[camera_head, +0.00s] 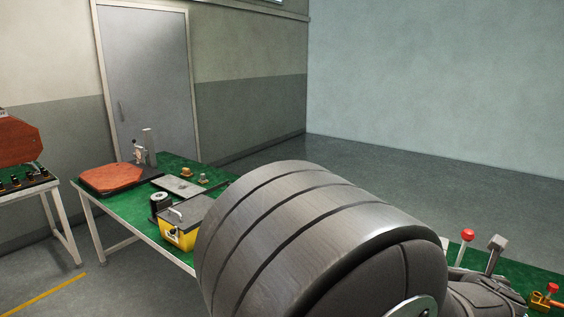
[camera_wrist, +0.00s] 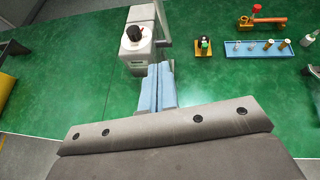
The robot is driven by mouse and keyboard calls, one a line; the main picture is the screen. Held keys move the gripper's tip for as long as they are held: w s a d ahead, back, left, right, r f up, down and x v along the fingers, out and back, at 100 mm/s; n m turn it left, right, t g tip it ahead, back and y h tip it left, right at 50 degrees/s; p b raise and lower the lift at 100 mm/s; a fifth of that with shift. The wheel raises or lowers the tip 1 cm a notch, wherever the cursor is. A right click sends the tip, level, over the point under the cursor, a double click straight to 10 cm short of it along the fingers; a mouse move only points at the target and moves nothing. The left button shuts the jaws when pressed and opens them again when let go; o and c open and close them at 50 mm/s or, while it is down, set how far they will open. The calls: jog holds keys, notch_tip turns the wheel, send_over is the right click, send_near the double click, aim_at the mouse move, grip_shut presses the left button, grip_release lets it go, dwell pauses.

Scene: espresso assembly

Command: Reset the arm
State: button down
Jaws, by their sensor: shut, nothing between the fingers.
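My gripper (camera_wrist: 158,72) shows in the wrist view with its two light blue fingers side by side, shut and empty. The fingers are above the green table (camera_wrist: 60,75), just in front of a grey machine (camera_wrist: 140,55) with a black knob on top. I cannot tell whether the fingertips touch the machine. In the head view my own large grey arm link fills the lower middle and hides the gripper and much of the table.
In the wrist view, a blue tray (camera_wrist: 268,52) with several small parts, a small yellow stand (camera_wrist: 204,54) and an orange-handled tool (camera_wrist: 268,20) lie to the right. In the head view, a yellow-and-dark box (camera_head: 178,236) and a red-brown board (camera_head: 112,178) stand at left.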

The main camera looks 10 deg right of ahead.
aim_at(469, 239)
jog(key=shift+s+a+f+t+h, duration=0.3)
jog(key=shift+f+t, duration=0.05)
jog(key=shift+f, duration=0.45)
jog(key=shift+s+a+f+t+h, duration=0.3)
jog(key=shift+s+a+f, duration=0.05)
jog(key=shift+f, duration=0.4)
jog(key=shift+s+a+f+t+h, duration=0.3)
jog(key=shift+f+t, duration=0.05)
jog(key=shift+f, duration=0.45)
jog(key=c, duration=2.2)
grip_release()
jog(key=c, duration=1.8)
grip_release()
jog(key=shift+r, duration=0.15)
jog(key=o, duration=1)
jog(key=s+r+t, duration=0.1)
jog(key=r, duration=0.1)
jog(key=s+r+m, duration=0.1)
jog(key=r, duration=0.2)
jog(key=s+r+m+t, duration=0.1)
jog(key=s+r, duration=0.1)
jog(key=shift+s+a+r+t, duration=0.1)
jog(key=shift+a+r+t, duration=0.05)
jog(key=shift+r+t, duration=0.2)
jog(key=shift+c, duration=0.2)
jog(key=x, duration=1.7)
jog(key=shift+r, duration=0.25)
